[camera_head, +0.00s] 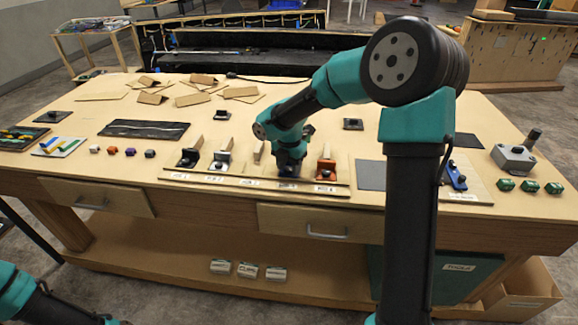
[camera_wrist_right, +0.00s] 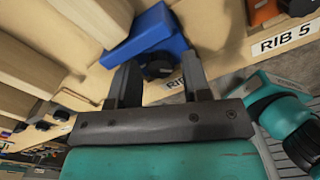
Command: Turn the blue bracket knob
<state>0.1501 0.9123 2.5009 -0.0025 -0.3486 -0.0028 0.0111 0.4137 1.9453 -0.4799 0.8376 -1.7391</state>
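The blue bracket (camera_wrist_right: 155,35) shows in the right wrist view, with a black round knob (camera_wrist_right: 158,68) on its near face. My right gripper (camera_wrist_right: 160,66) is open, its two dark fingers apart on either side of the knob. I cannot tell whether either finger touches it. In the head view my right gripper (camera_head: 289,165) points down at the row of brackets, just left of the orange bracket (camera_head: 326,171), and mostly hides the blue bracket there. My left arm shows only at the bottom left; its gripper is out of view.
A black bracket (camera_head: 187,158) and a grey bracket (camera_head: 219,160) stand further left on the labelled strip. Another blue part (camera_head: 455,177) sits on a board at the right, near green blocks (camera_head: 530,186). Wooden blocks (camera_wrist_right: 60,45) stand close in the wrist view.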

